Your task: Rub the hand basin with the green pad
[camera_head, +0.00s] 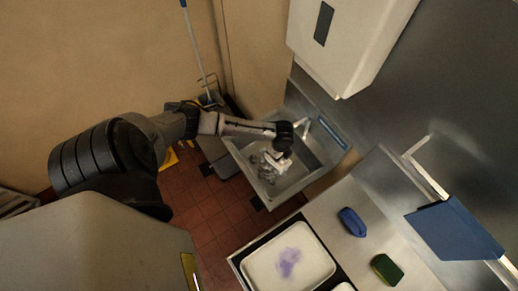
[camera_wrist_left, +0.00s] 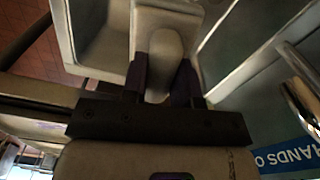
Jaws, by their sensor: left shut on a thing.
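The hand basin (camera_head: 312,158) is a metal sink against the wall in the head view, with grey shiny shapes in its bowl. Part of a pale basin (camera_wrist_left: 98,50) also shows in the wrist view. My left gripper (camera_head: 279,160) is over the basin, pointing down. In the wrist view its dark fingers (camera_wrist_left: 162,82) are shut on a pale rounded thing (camera_wrist_left: 158,45); I cannot tell what it is. A green pad with a yellowish edge (camera_head: 387,269) lies on the counter, apart from the gripper. My right gripper is not in view.
A blue pad (camera_head: 353,222) and a white tray with a purple stain (camera_head: 256,277) are on the metal counter. A white dispenser (camera_head: 347,70) hangs above the basin. A blue panel (camera_head: 455,229) stands at right. A mop handle (camera_head: 194,38) leans at the back.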

